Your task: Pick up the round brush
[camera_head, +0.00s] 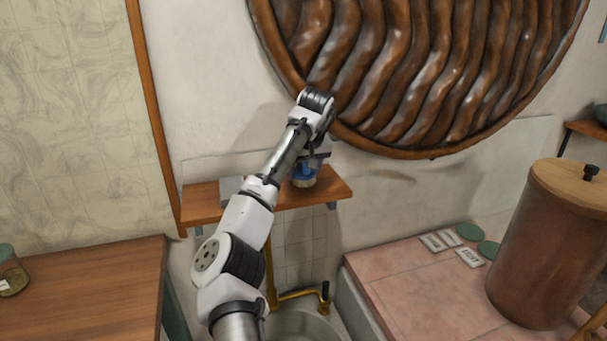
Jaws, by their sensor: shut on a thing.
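The round brush (304,182) has a blue top and pale bristles. It is at the right half of a small wooden wall shelf (331,188), below my gripper (308,168). My gripper points down from above and is shut on the brush's blue upper part. My wrist hides much of the fingers. The brush looks upright, with its bristles at shelf height; I cannot tell if they touch the shelf.
A grey object (230,187) sits on the shelf's left, partly behind my arm. A basin (305,325) with a brass tap (300,294) is below. A tiled counter (410,290) with a large brown canister (548,250) is right. A wooden table (90,295) holds a jar (10,272).

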